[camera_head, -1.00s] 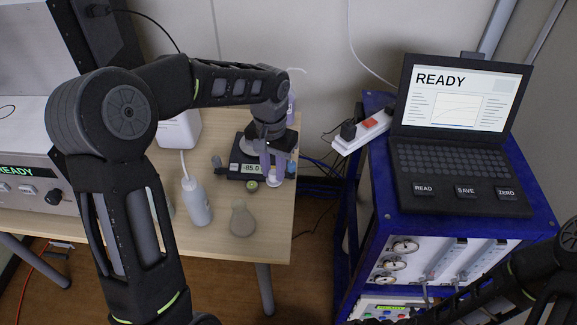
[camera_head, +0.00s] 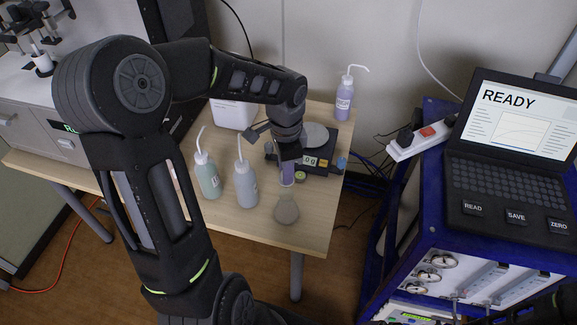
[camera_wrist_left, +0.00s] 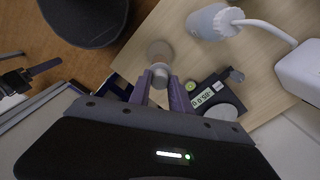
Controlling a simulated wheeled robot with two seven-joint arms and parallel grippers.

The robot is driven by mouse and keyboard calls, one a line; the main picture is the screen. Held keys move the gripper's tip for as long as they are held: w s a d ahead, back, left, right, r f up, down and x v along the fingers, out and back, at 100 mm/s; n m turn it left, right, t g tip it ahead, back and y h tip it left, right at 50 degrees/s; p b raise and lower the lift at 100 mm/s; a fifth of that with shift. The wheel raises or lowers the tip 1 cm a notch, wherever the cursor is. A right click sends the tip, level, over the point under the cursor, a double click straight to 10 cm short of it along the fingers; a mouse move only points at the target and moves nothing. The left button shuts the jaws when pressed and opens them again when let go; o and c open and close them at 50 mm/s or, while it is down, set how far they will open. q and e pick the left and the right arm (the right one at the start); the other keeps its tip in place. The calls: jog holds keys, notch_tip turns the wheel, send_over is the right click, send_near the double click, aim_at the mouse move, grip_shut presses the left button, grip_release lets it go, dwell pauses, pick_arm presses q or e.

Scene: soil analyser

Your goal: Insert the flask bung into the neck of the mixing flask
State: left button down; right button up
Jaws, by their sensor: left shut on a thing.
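The mixing flask (camera_head: 286,211), a small grey-brown round-bodied flask, stands upright near the front right of the wooden table. My left gripper (camera_head: 287,178) points down just above and behind it, shut on the pale flask bung (camera_head: 287,184). In the left wrist view the bung (camera_wrist_left: 160,73) is held between the two purplish fingers (camera_wrist_left: 160,92). The flask (camera_wrist_left: 160,49) shows just beyond it, its neck largely hidden by the bung. I cannot tell whether the bung touches the neck. My right gripper is not in view.
Two wash bottles, one greenish (camera_head: 208,178) and one grey (camera_head: 245,186), stand left of the flask. A balance (camera_head: 322,160) and a small green-topped item (camera_head: 301,176) are behind it. A purple bottle (camera_head: 343,100) stands at the back. The blue laptop cart (camera_head: 433,235) is at right.

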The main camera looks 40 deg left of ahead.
pick_arm(q)
jog(key=shift+f+b, duration=1.65)
jog(key=shift+f, duration=0.5)
jog(key=shift+f+b, duration=0.8)
jog(key=shift+f, duration=0.3)
jog(key=c, duration=1.1)
grip_release()
jog(key=shift+r, duration=0.1)
notch_tip(320, 180, up, 8)
jog(key=shift+f, duration=0.1)
